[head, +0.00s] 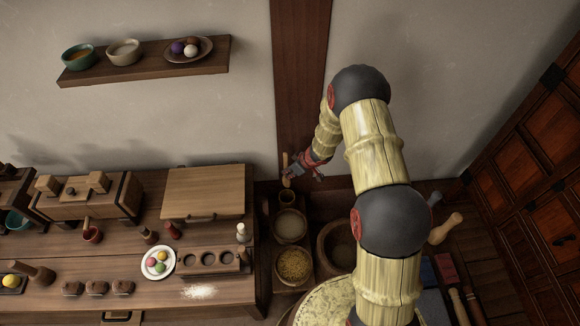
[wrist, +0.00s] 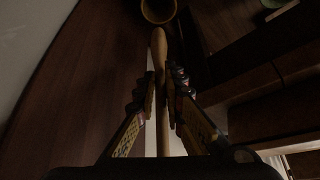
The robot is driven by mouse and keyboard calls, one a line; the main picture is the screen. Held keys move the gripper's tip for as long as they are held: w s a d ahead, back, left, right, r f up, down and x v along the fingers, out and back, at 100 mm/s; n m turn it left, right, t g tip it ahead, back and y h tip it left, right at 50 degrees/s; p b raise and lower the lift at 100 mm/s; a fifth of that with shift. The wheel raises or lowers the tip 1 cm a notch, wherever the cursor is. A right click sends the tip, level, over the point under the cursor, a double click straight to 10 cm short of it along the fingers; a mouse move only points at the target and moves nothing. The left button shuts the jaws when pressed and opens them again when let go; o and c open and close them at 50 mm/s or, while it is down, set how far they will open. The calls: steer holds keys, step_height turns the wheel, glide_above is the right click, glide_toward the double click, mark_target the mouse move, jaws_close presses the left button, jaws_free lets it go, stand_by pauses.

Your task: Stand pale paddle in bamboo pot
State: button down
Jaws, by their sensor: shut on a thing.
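The pale paddle (wrist: 159,48) is a slim light-wood piece. My gripper (wrist: 164,92) is shut on it, with a finger on each side of its shaft in the wrist view. In the head view the paddle (head: 285,162) stands roughly upright in my gripper (head: 291,173), near the dark post on the wall. The bamboo pot (head: 287,197) is a small round pot just below the gripper in the head view. In the wrist view its round yellowish rim (wrist: 158,20) shows at the top, beyond the paddle's tip. The gap between tip and pot is hard to judge.
A pale bowl (head: 290,224) and a grain-filled basket (head: 294,264) stand in front of the pot. A wide wooden tub (head: 338,241) is to the right. The wooden worktable (head: 140,270) with a plate and blocks lies left.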

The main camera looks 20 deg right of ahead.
mark_target(289, 182)
steer(key=shift+n, duration=0.4)
steer(key=f+b, duration=0.7)
steer(key=shift+s, duration=0.2)
steer(key=shift+f+b, duration=1.9)
steer(key=shift+f, duration=1.95)
steer(key=c, duration=1.8)
jaws_free()
steer(key=v, duration=1.2)
steer(key=shift+d, duration=0.15)
steer(key=shift+w, duration=0.1)
